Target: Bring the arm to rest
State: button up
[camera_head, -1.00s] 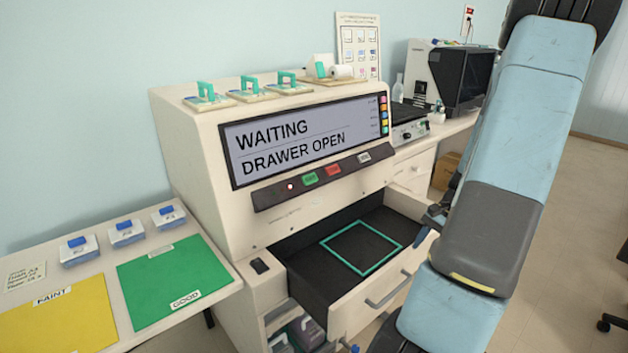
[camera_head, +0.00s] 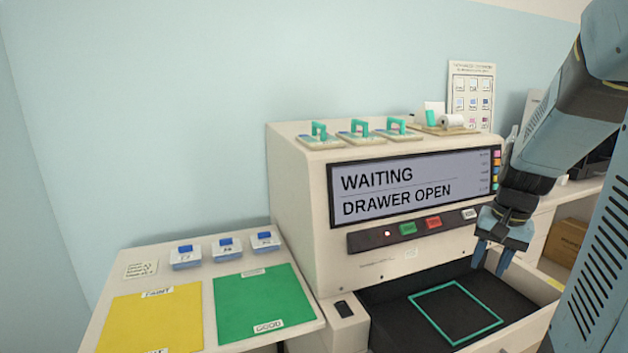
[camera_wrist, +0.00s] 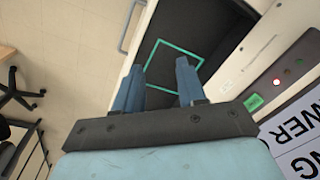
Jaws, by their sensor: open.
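My gripper (camera_head: 492,262) hangs above the right side of the open drawer (camera_head: 400,300), its fingers apart and pointing down, with nothing between them. In the wrist view my gripper (camera_wrist: 158,85) also shows two spread, empty fingers. The drawer holds a bare green square outline (camera_head: 456,312) on its dark floor; the outline also shows in the wrist view (camera_wrist: 160,45). The staining machine (camera_head: 300,200) has a screen (camera_head: 400,188) reading "WAITING" and "DRAWER OPEN". My arm comes down from the upper right.
Several green-handled racks (camera_head: 362,132) stand on top of the machine. To the left, a bench carries a yellow mat (camera_head: 155,318), a green mat (camera_head: 260,305) and small blue-lidded boxes (camera_head: 226,248). A cardboard box (camera_head: 566,240) sits at right.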

jog(key=s+a+r+n+t, duration=0.4)
jog(key=s+a+r+n, duration=0.2)
jog(key=s+a+r, duration=0.4)
jog(key=a+r, duration=0.1)
jog(key=a, duration=0.2)
jog(key=shift+s+a+r+n+t+h, duration=0.2)
jog(key=shift+s+r+n+t+h, duration=0.1)
jog(key=shift+s+r, duration=0.1)
